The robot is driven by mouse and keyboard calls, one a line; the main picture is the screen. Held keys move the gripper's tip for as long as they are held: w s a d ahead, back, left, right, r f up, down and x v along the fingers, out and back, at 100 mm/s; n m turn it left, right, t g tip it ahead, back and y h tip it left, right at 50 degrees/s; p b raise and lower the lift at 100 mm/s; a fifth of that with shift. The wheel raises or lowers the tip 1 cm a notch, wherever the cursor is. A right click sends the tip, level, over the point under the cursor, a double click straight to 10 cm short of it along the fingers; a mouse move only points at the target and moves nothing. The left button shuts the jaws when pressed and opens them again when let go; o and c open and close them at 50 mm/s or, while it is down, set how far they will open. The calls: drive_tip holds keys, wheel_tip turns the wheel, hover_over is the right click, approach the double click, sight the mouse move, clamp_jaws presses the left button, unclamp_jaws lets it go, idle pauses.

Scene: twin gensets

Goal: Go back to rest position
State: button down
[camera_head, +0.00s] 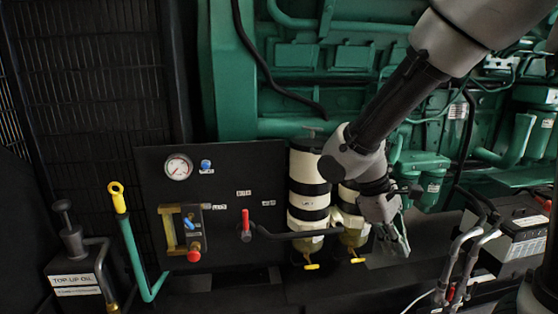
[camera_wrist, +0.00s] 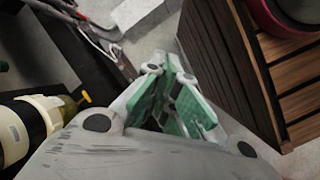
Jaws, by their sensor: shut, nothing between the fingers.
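My gripper (camera_head: 398,248) hangs at the end of my arm in the head view, fingers pointing down, in front of the genset and just right of the filter canisters. In the wrist view my gripper (camera_wrist: 182,112) shows its green-padded fingers closed together with nothing between them. It is apart from the objects around it. My arm comes in from the upper right of the head view, bent at the elbow.
Striped filter canisters (camera_head: 308,190) with yellow drain taps stand left of my gripper. A black gauge panel (camera_head: 225,160) is further left, beside the top-up oil can (camera_head: 78,270). A battery (camera_head: 518,235) stands right. A slatted wooden box (camera_wrist: 235,60) shows in the wrist view.

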drive_tip(key=s+d+r+m+t+y, duration=0.4)
drive_tip(key=s+d+r+m+t, duration=0.1)
drive_tip(key=s+d+r+m, duration=0.4)
wheel_tip(320, 180, up, 4)
drive_tip(key=shift+d+f+t+y, duration=0.15)
drive_tip(key=shift+d+t+y, duration=0.25)
drive_tip(key=shift+d, duration=0.85)
